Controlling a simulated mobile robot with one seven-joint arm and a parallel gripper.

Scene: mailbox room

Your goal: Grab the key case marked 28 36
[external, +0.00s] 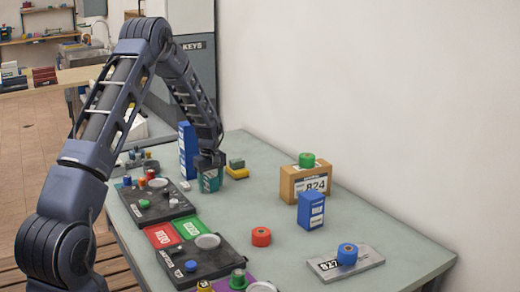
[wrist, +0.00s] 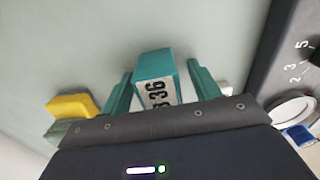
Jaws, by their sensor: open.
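The key case (wrist: 155,66) is a small teal box with a white label. In the wrist view the label reads "36", with part of a further digit beside it, and the rest is hidden by my gripper body. My gripper (wrist: 160,74) is open, with one teal finger on each side of the case and narrow gaps between. In the external view my gripper (external: 210,165) points down over the teal case (external: 209,182) on the table. I cannot tell whether either finger touches it.
A tall blue box (external: 187,150) stands close to the left of my gripper, and a yellow-and-green block (external: 237,168) lies close to the right. A black panel with knobs (external: 158,203) is nearer the camera. A brown box (external: 300,185) and a blue box (external: 311,210) stand farther right.

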